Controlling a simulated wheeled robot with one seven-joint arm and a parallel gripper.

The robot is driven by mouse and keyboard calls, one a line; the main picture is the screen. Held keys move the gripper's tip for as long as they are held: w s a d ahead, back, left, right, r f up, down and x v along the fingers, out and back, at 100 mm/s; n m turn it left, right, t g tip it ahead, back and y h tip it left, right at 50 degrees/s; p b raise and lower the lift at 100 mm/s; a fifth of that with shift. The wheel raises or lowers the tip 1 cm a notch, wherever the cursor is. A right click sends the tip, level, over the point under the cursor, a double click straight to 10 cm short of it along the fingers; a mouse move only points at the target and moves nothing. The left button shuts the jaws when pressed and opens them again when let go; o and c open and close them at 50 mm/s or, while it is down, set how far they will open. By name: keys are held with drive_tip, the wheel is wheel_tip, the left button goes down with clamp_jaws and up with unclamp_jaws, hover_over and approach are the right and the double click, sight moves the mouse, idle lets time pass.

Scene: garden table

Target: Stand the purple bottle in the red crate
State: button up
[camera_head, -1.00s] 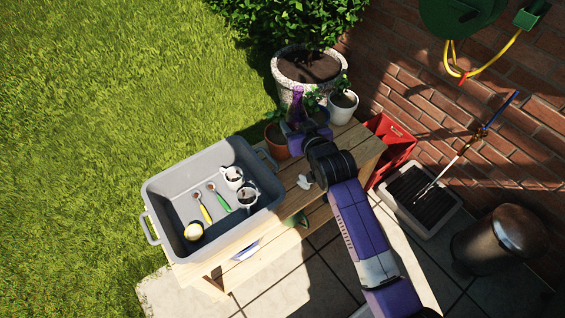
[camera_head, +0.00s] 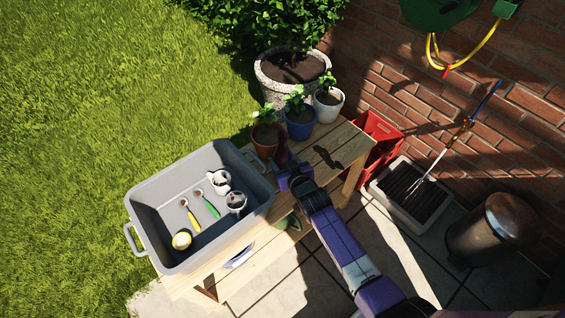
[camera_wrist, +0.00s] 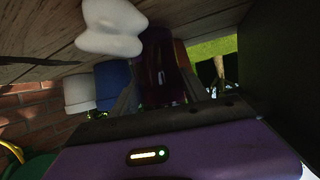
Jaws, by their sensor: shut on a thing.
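The purple bottle (camera_head: 282,151) is dark and glossy and shows just beyond my gripper (camera_head: 284,170), over the garden table. My gripper is shut on it. In the wrist view the bottle (camera_wrist: 163,65) stands out between the fingers, with the table's planks across the top of the picture. I cannot tell whether its base touches the table. The red crate (camera_head: 385,133) is on the ground past the table's right end, by the brick wall. The table hides part of the crate, and its inside shows only partly.
A grey tub (camera_head: 141,204) with mugs, spoons and a yellow-topped thing covers the table's left part. Potted plants in terracotta (camera_head: 266,137), blue (camera_head: 300,127) and white (camera_head: 328,108) pots line the back edge. A white object (camera_wrist: 110,28) is close to the bottle. A tray (camera_head: 411,192) adjoins the crate.

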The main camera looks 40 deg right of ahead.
drive_tip(key=shift+f, duration=0.3)
drive_tip(key=shift+f, duration=0.15)
drive_tip(key=o, duration=1.6)
drive_tip(key=shift+r, duration=0.25)
drive_tip(key=v, duration=0.6)
drive_tip(key=p+v, duration=0.1)
drive_tip(key=v, duration=0.5)
drive_tip(key=shift+s+f+p, duration=0.1)
drive_tip(key=shift+f+p, duration=0.15)
drive_tip(key=shift+p, duration=0.05)
